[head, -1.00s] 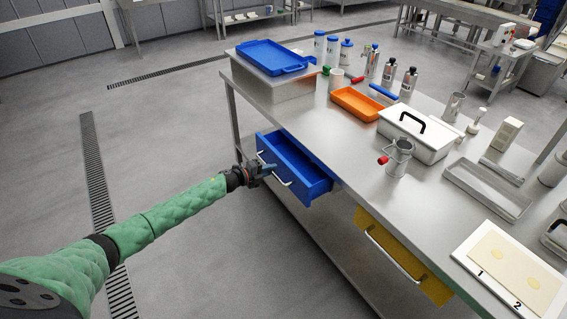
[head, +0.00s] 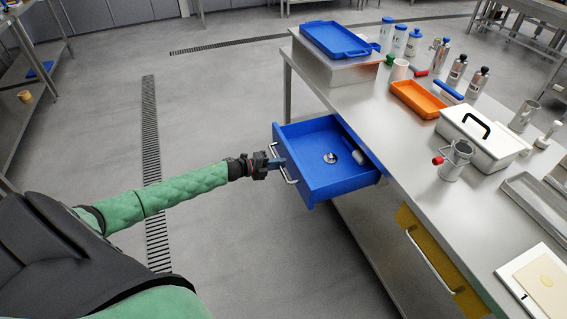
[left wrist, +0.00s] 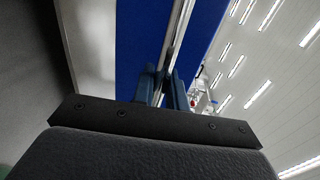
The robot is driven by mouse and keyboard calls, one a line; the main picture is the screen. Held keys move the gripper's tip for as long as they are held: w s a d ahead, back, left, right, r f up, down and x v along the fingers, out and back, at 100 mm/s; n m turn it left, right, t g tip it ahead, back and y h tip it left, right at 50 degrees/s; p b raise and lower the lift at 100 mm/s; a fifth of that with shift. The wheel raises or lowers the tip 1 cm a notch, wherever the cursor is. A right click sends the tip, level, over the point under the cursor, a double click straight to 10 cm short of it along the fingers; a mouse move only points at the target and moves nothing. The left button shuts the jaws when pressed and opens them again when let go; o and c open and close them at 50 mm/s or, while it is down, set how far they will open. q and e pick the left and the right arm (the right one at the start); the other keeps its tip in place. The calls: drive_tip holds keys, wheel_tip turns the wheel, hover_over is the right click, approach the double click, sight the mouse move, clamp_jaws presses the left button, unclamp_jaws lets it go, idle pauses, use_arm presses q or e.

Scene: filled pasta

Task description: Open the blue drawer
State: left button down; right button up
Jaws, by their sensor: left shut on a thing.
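The blue drawer (head: 345,184) stands well out from the table's front in the head view. Inside it lie a small round metal object (head: 330,157) and a pale object (head: 358,157) near its right wall. My left gripper (head: 277,166) is at the drawer's front and is shut on its metal handle (head: 289,175). In the left wrist view the two blue fingers (left wrist: 160,88) close around the handle bar (left wrist: 178,40), with the blue drawer front (left wrist: 140,40) behind. My right gripper is not in view.
The steel table (head: 400,165) carries a blue tray (head: 338,38) on a metal box, an orange tray (head: 418,99), a white lidded box (head: 480,140) and several bottles. A yellow drawer (head: 440,262) is to the right. The floor left of the drawer is clear.

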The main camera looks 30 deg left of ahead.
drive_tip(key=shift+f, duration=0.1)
use_arm(q)
drive_tip(key=c, duration=1.5)
unclamp_jaws()
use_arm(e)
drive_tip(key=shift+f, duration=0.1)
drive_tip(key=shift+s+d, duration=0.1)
